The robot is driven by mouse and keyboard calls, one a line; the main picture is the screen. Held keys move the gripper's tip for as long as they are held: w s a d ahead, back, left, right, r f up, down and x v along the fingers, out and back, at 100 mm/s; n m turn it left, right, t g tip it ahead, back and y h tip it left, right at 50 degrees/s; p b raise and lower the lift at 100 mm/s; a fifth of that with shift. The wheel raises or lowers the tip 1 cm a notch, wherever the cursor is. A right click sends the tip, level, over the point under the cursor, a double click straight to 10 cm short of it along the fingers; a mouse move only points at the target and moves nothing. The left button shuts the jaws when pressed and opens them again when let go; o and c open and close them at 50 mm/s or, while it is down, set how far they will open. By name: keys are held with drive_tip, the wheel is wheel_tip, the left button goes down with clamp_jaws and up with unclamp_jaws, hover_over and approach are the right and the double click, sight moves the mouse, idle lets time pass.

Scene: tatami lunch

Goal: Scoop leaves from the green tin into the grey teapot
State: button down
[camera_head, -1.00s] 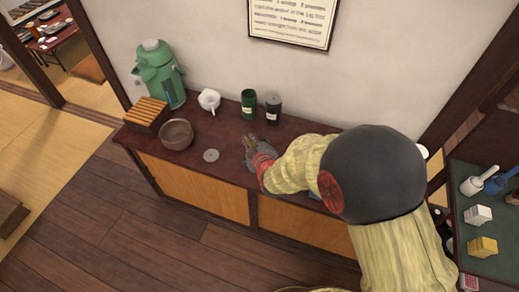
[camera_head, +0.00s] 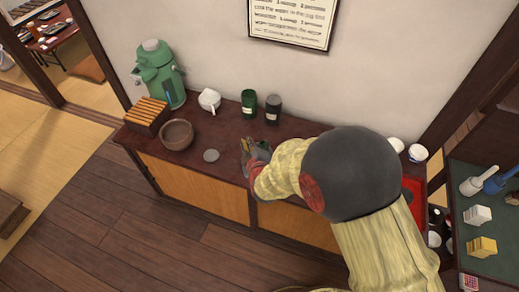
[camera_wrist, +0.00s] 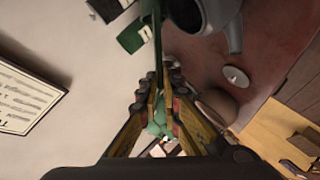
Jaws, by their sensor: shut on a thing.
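My gripper (camera_head: 248,149) is above the dark counter; in the wrist view its fingers (camera_wrist: 159,86) are shut on a thin dark green strip (camera_wrist: 157,45), which looks like the scoop. Its far end runs out of the wrist view, so I cannot see any leaves on it. The green tin (camera_head: 249,102) stands upright at the back of the counter; it also shows in the wrist view (camera_wrist: 131,38). The grey teapot (camera_wrist: 201,14) is close beside the strip in the wrist view, partly cut off. In the head view a grey shape beside the gripper (camera_head: 263,152) seems to be it, mostly hidden.
A dark tin (camera_head: 273,107) stands right of the green one. A white pitcher (camera_head: 209,99), green air pot (camera_head: 158,72), slatted wooden box (camera_head: 147,114), brown bowl (camera_head: 177,134) and grey disc (camera_head: 211,155) are to the left. A red tray (camera_head: 412,190) and white cups (camera_head: 417,152) are right.

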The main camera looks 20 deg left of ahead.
drive_tip(key=shift+s+a+f+n+t+h, duration=0.45)
drive_tip(key=shift+a+f+n+t, duration=0.2)
drive_tip(key=shift+f+n, duration=0.3)
idle(1.1)
drive_tip(key=shift+s+a+f+n+t+h+b, duration=0.2)
drive_tip(key=shift+f+n+t+b, duration=0.15)
drive_tip(key=shift+n, duration=0.2)
drive_tip(key=shift+s+a+f+n+t+h+b, duration=0.1)
drive_tip(key=shift+s+a+f+n+t+b, duration=0.1)
drive_tip(key=shift+f+n, duration=0.25)
idle(0.8)
drive_tip(key=shift+s+a+f+n+t+b, duration=0.15)
drive_tip(key=shift+f+n+t+b, duration=0.2)
drive_tip(key=shift+f+n+t, duration=0.25)
idle(0.6)
drive_tip(key=shift+r+n+t, duration=0.15)
drive_tip(key=shift+n+t, duration=0.15)
drive_tip(key=shift+n, duration=0.45)
idle(0.4)
drive_tip(key=shift+r+n+t, duration=0.25)
drive_tip(key=shift+n+t, duration=0.45)
drive_tip(key=shift+n, duration=0.6)
idle(0.6)
